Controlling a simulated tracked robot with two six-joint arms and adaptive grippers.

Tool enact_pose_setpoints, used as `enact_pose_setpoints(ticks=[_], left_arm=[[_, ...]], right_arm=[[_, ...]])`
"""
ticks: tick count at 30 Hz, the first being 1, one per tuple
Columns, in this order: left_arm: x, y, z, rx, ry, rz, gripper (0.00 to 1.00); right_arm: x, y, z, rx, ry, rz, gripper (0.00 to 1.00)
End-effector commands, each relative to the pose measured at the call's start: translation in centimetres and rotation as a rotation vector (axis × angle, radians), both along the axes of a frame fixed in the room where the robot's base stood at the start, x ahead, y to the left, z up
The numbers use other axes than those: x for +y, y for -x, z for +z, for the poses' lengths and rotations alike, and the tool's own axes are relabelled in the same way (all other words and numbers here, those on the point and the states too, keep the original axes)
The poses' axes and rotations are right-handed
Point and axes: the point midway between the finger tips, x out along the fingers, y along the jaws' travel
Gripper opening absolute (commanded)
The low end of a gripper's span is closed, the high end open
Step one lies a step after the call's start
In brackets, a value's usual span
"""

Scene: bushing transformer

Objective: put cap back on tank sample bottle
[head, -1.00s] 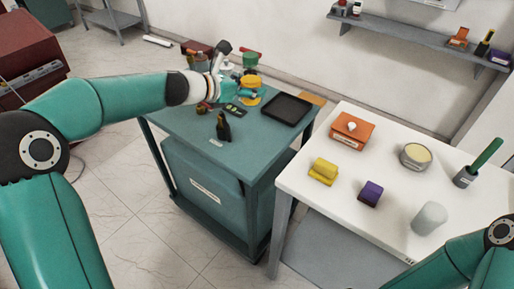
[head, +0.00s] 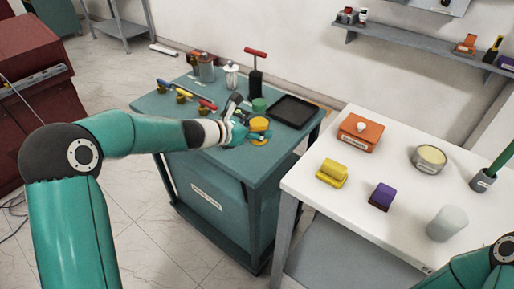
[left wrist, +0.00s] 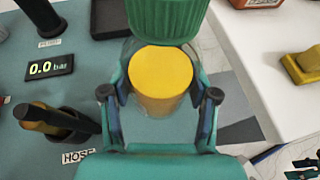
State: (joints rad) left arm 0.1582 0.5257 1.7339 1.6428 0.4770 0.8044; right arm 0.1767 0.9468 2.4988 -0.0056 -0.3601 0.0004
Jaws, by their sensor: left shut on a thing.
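The sample bottle, clear with yellow contents (head: 260,125), is in my left gripper (head: 245,132) near the front of the teal cart. In the left wrist view the yellow contents (left wrist: 160,78) show between the two fingers (left wrist: 160,108), which close on the bottle from both sides. A green ribbed cap (left wrist: 166,14) shows directly above the bottle at the top of that view; it also shows in the head view (head: 259,104). I cannot tell whether the cap is seated or apart. My right gripper is out of view; only its arm shows at lower right.
On the teal cart (head: 220,165) are a black tray (head: 294,110), a red-handled pump (head: 256,75) and several fittings. A gauge reads 0.0 bar (left wrist: 48,67). A white table (head: 410,205) with coloured blocks stands right. Floor shows between them.

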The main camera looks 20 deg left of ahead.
Motion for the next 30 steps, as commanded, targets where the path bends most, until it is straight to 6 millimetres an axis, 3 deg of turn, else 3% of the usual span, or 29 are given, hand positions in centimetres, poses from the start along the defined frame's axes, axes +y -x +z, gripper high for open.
enact_pose_setpoints(ticks=[3, 14, 24, 30], left_arm=[[0.0, 0.0, -1.1, 0.000, 0.002, -0.001, 0.00], [0.0, 0.0, -1.3, -0.001, 0.001, -0.001, 0.00], [0.0, 0.0, -5.4, 0.000, 0.002, 0.000, 0.00], [0.0, 0.0, -5.5, -0.002, 0.001, 0.001, 0.00]], right_arm=[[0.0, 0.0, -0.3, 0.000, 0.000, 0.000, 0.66], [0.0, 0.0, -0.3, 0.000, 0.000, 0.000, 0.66], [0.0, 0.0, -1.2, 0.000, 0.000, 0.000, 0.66], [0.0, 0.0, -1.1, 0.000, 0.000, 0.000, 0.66]])
